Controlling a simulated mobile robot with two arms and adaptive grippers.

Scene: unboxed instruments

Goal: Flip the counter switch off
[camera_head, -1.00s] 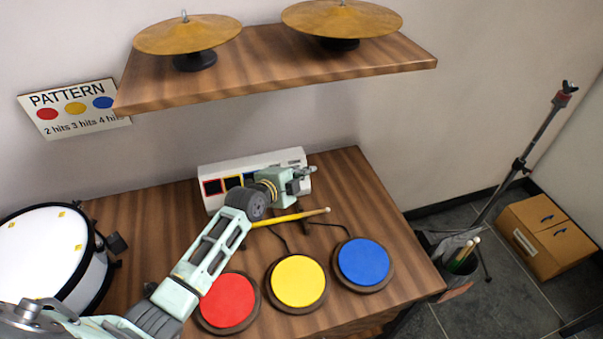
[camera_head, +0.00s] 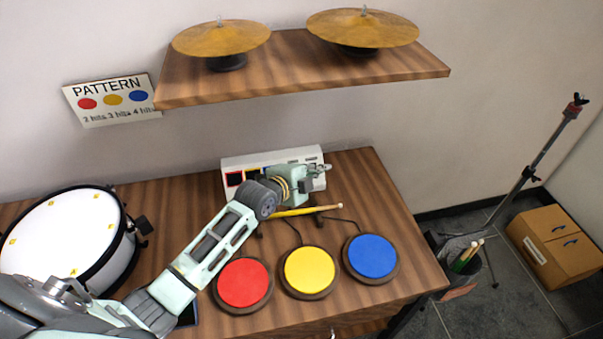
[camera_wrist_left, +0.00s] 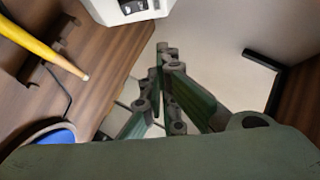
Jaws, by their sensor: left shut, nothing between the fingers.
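The counter is a white box (camera_head: 272,158) at the back of the wooden table, with dark display windows on its front left. My left arm hides part of its front. My left gripper (camera_head: 324,170) is shut and empty at the box's right end; I cannot tell from the head view whether it touches. In the left wrist view the closed fingers (camera_wrist_left: 163,52) point up, apart from the white box (camera_wrist_left: 100,8). A black switch-like part (camera_wrist_left: 132,6) shows on the box at the top edge. My right gripper is not in view.
A yellow drumstick (camera_head: 305,210) lies before the box. Red (camera_head: 243,283), yellow (camera_head: 310,270) and blue (camera_head: 372,256) pads stand in front. A drum (camera_head: 65,238) is at left. A wooden shelf (camera_head: 290,75) with two cymbals hangs above. The table's right end is clear.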

